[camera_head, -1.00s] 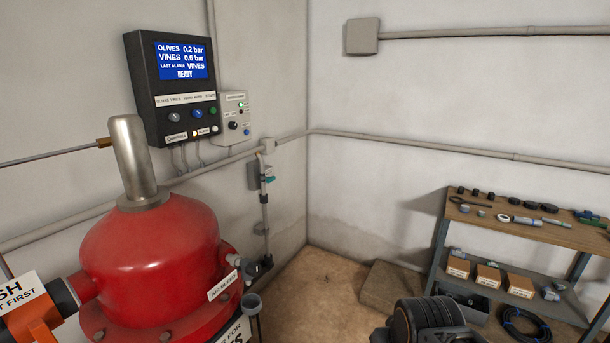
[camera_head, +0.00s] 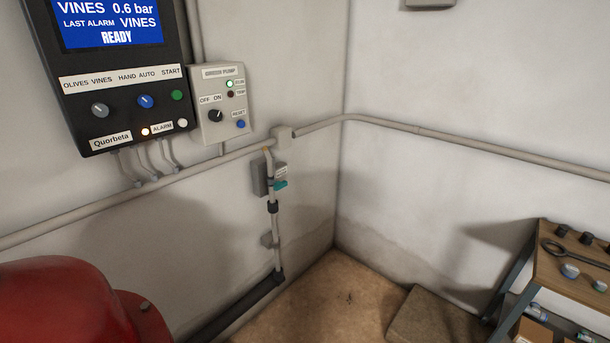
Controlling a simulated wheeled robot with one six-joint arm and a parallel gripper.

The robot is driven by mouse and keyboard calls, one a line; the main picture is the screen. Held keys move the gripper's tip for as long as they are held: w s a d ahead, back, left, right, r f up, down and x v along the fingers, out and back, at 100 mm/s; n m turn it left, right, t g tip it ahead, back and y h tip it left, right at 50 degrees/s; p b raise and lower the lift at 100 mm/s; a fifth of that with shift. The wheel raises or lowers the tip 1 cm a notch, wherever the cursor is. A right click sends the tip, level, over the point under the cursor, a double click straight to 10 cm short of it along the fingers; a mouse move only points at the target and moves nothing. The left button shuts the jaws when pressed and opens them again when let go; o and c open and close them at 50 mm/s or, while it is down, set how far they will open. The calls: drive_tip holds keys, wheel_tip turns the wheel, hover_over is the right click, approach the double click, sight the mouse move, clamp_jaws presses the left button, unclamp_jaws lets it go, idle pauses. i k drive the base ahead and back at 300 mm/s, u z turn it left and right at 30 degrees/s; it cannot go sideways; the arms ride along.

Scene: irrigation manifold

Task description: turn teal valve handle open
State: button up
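The small teal valve handle (camera_head: 280,184) is on the thin vertical pipe (camera_head: 275,225) near the room's corner, in front of a grey box with a label (camera_head: 262,178). It sticks out to the right of the pipe, roughly level. It is small in the picture, so its exact position is hard to read. My gripper is not in view.
A red tank (camera_head: 70,305) stands at the lower left. The black control panel (camera_head: 115,75) and grey pump box (camera_head: 222,105) hang on the left wall. A workbench (camera_head: 570,275) with parts is at the right. A flat slab (camera_head: 435,318) lies on the brown floor.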

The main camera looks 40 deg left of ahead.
sight(280, 185)
drive_tip(key=u, duration=0.25)
drive_tip(key=i, duration=0.85)
drive_tip(key=u, duration=1.3)
drive_tip(key=i, duration=0.7)
drive_tip(key=u, duration=0.6)
